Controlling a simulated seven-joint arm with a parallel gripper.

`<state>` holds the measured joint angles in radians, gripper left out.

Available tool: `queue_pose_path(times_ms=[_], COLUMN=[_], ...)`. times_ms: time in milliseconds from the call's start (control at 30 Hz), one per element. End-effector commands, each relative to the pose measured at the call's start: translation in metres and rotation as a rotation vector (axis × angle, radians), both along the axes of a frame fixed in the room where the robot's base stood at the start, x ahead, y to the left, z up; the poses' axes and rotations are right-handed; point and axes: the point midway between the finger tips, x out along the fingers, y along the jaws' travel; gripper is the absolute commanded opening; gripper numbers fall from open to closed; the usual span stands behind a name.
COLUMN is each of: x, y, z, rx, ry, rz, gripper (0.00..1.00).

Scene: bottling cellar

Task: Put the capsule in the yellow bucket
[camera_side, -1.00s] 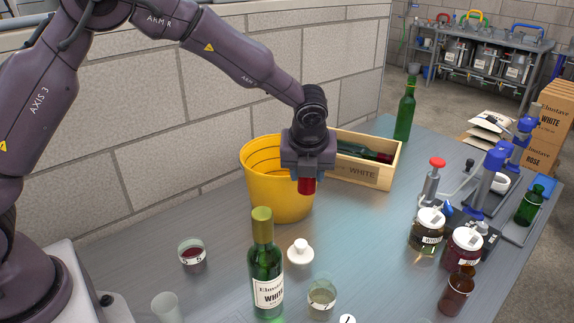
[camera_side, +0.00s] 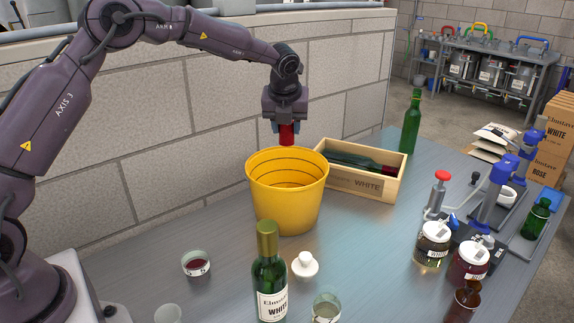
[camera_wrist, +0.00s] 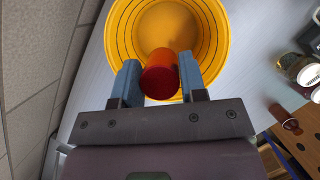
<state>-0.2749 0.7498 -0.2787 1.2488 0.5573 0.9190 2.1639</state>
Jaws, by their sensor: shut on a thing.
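The capsule (camera_side: 286,133) is a small red cylinder held upright in my gripper (camera_side: 285,130). In the wrist view the red capsule (camera_wrist: 160,76) sits between the two blue-grey fingers of my gripper (camera_wrist: 160,84), which is shut on it. The yellow bucket (camera_side: 290,208) stands on the table below. In the side view the capsule is above the bucket's rim, toward its back. In the wrist view the bucket (camera_wrist: 215,40) opens beyond the capsule, which overlaps its near rim. The bucket's floor is hidden in the side view.
A wooden crate (camera_side: 345,180) with bottles stands just right of the bucket, against the wall (camera_side: 150,190). A green wine bottle (camera_side: 268,275), a white stopper-like piece (camera_side: 305,265) and a glass of red (camera_side: 196,264) stand in front. Jars (camera_side: 432,245) and a blue-handled device are at right.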

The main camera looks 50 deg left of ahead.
Motion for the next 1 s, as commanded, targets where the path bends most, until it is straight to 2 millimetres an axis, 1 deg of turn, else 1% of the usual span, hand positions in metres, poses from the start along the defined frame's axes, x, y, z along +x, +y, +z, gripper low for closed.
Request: queue_pose_path(times_ms=[33,200,267,300,433,567,700,833,1000], x=[0.000,-0.001,-0.001,-0.001,-0.001,-0.001,-0.001,-0.001,0.000], y=[-0.001,-0.001,-0.002,-0.002,-0.002,-0.002,-0.002,-0.002,-0.002], z=[-0.013,-0.049,-0.061,-0.072,-0.097,-0.116,-0.145,-0.165,-0.177], rx=[-0.002,0.000,-0.001,0.000,-0.001,0.000,0.000,0.000,0.000], ry=[0.006,0.006,0.006,0.006,0.005,0.003,0.005,0.003,0.000], rz=[-0.002,-0.003,-0.002,-0.003,-0.002,-0.001,-0.001,-0.001,-0.001], gripper=[0.33,0.33,0.33,0.33,0.33,0.33,0.33,0.33,0.33])
